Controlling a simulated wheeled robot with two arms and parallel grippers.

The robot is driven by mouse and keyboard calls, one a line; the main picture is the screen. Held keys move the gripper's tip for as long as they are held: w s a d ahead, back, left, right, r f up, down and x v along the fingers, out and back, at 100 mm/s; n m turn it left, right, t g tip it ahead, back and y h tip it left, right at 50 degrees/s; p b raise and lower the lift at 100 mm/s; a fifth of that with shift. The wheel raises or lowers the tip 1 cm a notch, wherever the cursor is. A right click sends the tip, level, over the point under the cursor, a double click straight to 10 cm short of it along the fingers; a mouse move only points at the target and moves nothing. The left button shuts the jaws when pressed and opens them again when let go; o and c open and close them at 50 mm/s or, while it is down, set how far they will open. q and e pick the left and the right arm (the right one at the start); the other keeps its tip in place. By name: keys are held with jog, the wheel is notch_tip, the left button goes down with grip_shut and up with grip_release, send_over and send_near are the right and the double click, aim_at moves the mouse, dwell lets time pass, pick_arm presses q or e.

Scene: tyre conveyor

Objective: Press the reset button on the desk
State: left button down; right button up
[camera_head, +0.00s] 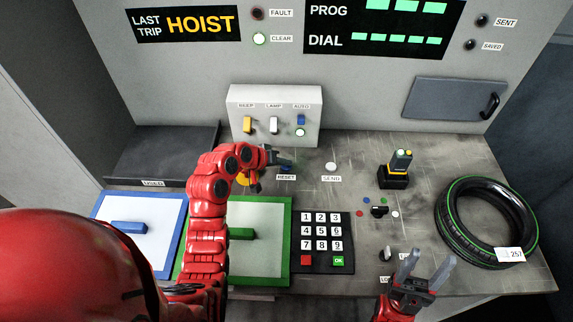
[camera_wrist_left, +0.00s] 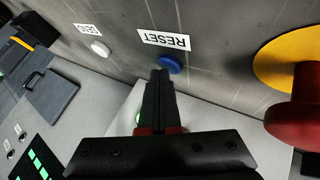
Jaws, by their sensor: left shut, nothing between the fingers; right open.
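The blue reset button (camera_wrist_left: 176,66) is on the desk beside its white RESET label (camera_wrist_left: 163,40) in the left wrist view. In the head view the RESET label (camera_head: 286,177) lies at the middle of the desk, with the button mostly hidden by my gripper. My left gripper (camera_head: 283,161) is shut and empty, its fingertips at the button. In the left wrist view the tips (camera_wrist_left: 161,73) overlap the button's near left edge; I cannot tell whether they touch it. My right gripper (camera_head: 428,261) is open and empty over the desk's front right.
A red knob on a yellow disc (camera_wrist_left: 284,60) stands close beside the left gripper. A white SEND button (camera_head: 331,167) is right of RESET. A switch box (camera_head: 275,112) stands behind. A keypad (camera_head: 321,242), green-framed panel (camera_head: 285,215) and tyre (camera_head: 450,218) are nearer or to the right.

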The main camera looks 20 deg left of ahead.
aim_at(284, 169)
pick_arm(q)
jog(key=shift+r, duration=0.1)
jog(key=shift+r+p, duration=0.4)
jog(key=shift+r, duration=0.4)
jog(key=shift+r+p, duration=1.1)
jog(key=shift+r, duration=1.4)
jog(key=shift+f, duration=0.1)
